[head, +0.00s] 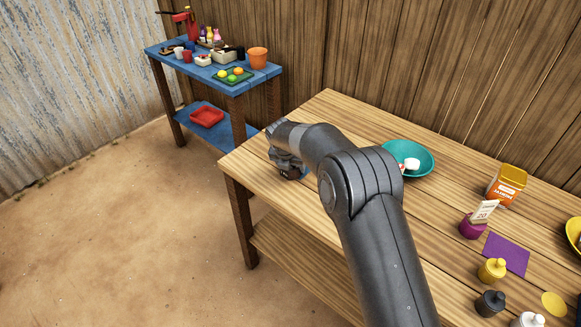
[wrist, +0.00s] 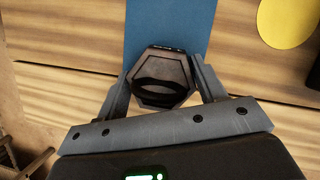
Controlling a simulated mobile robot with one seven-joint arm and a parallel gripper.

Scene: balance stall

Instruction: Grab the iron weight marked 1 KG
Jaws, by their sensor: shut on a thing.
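A dark, six-sided iron weight (wrist: 165,70) with a black ring handle on top shows in the wrist view. My gripper (wrist: 164,62) has one finger on each side of it and is shut on it. No 1 KG mark can be read from this angle. A blue mat (wrist: 170,20) lies just beyond and under the weight; I cannot tell whether the weight touches it. In the head view my gripper (head: 288,168) is at the far left end of the wooden table, and my arm hides most of it and the weight.
On the wooden table (head: 330,110) are a teal bowl (head: 419,151), an orange carton (head: 507,184), a purple pot with a "20" card (head: 472,228), a purple mat (head: 507,253) and small yellow, black and white knobbed pieces. A yellow disc (wrist: 288,20) lies right of the blue mat. A cluttered blue table (head: 262,76) stands behind.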

